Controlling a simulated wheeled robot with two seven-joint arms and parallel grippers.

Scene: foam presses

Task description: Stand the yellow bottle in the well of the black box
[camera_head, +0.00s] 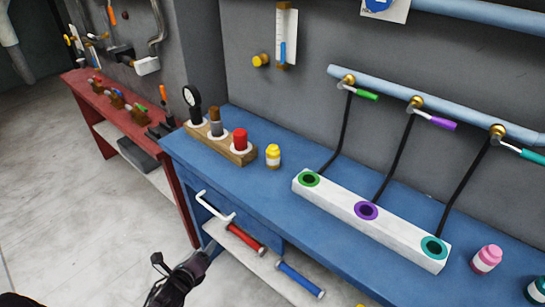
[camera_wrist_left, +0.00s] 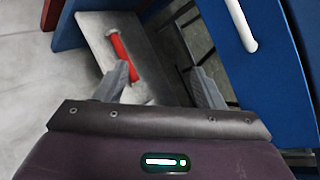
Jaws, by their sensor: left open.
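A small yellow bottle (camera_head: 273,156) with a white label stands upright on the blue bench, just right of the wooden block. I make out no black box with a well; a dark box-like thing (camera_head: 140,153) lies on the red bench's lower shelf, too unclear to identify. My left gripper (camera_head: 182,264) is low in front of the blue bench, well away from the bottles. In the left wrist view its fingers (camera_wrist_left: 163,80) are apart with nothing between them. My right gripper is not in view.
The blue bench (camera_head: 225,165) has a white drawer handle (camera_head: 213,206) facing my left gripper. A wooden block (camera_head: 243,157), a white block with ringed holes (camera_head: 335,202) and a pink bottle (camera_head: 487,259) stand on top. Red (camera_head: 247,238) and blue (camera_head: 300,279) cylinders lie below.

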